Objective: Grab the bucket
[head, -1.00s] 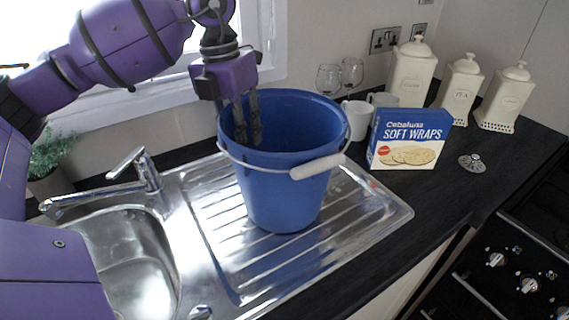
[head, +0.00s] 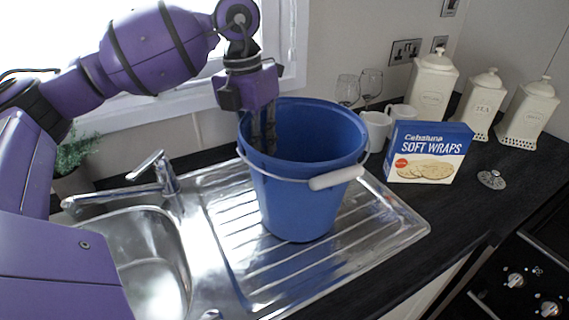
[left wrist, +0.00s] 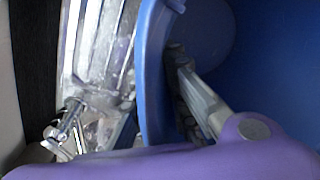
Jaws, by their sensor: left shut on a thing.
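The blue bucket (head: 305,205) stands upright on the ribbed steel drainboard, with its white handle grip (head: 336,178) hanging over the front right side. My left gripper (head: 264,145) comes down from above at the bucket's back left rim. It is shut on the bucket's wall; its fingertips are partly hidden. In the left wrist view, the blue rim (left wrist: 152,75) runs up the middle and a grey finger lies against the wall on the inner side. My right gripper is not in view.
A steel sink (head: 150,265) and tap (head: 150,180) are left of the bucket. A soft wraps box (head: 430,153), white mugs (head: 377,130), wine glasses (head: 371,85) and cream canisters (head: 433,85) stand behind and right. A hob (head: 525,270) is at lower right.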

